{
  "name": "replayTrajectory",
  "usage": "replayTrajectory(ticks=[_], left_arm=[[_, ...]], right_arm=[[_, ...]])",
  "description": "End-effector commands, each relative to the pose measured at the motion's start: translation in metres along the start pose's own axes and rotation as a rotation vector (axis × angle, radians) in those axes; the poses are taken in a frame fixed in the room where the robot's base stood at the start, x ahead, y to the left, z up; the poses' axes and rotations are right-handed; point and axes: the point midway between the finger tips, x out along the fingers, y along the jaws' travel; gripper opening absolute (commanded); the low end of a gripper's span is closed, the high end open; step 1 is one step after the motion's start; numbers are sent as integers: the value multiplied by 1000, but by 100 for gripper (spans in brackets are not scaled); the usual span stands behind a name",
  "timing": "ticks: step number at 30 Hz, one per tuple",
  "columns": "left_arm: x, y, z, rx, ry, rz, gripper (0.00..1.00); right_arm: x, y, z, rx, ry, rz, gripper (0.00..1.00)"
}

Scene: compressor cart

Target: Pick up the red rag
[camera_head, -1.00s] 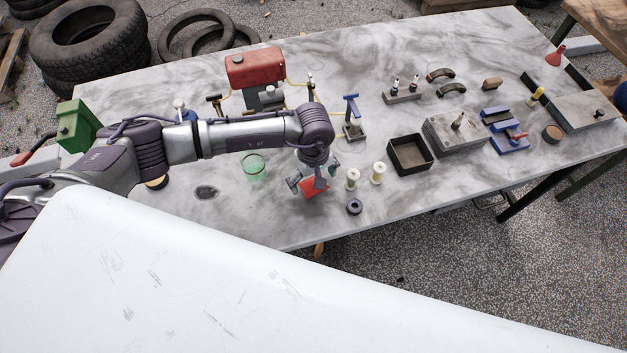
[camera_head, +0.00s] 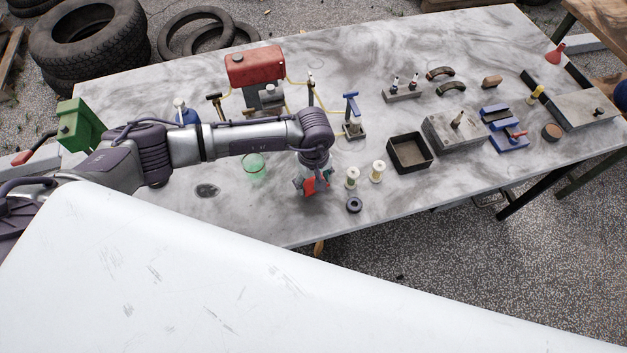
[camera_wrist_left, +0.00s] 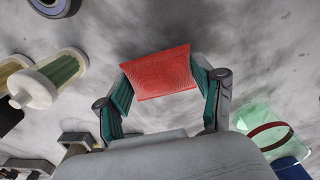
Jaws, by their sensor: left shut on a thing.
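The red rag (camera_wrist_left: 158,73) is a flat red piece between the fingers of my left gripper (camera_wrist_left: 163,88) in the left wrist view. Both teal finger pads meet its side edges, and the gripper is shut on it. In the head view the left gripper (camera_head: 313,186) points down over the front part of the marble table, with the rag (camera_head: 311,184) partly hidden by the fingers. I cannot tell whether the rag still touches the table. My right gripper is not in view.
A black tray (camera_head: 410,154) lies further right. The table's front edge is near, with bare marble before it.

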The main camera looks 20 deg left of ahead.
Motion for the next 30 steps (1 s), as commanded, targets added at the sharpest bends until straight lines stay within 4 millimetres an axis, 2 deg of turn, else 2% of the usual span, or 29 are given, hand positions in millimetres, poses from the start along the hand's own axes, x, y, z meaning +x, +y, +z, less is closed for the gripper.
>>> replayTrajectory(ticks=[5,10,21,25,30], left_arm=[[-9,1,-1,1,1,3,44],[-38,1,-2,3,6,6,44],[-86,-37,73,6,0,3,44],[-98,-46,90,3,1,2,44],[-107,-52,102,1,1,0,44]], right_arm=[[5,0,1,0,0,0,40],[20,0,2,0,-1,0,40],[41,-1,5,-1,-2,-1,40],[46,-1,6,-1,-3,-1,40],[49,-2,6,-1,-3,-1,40]])
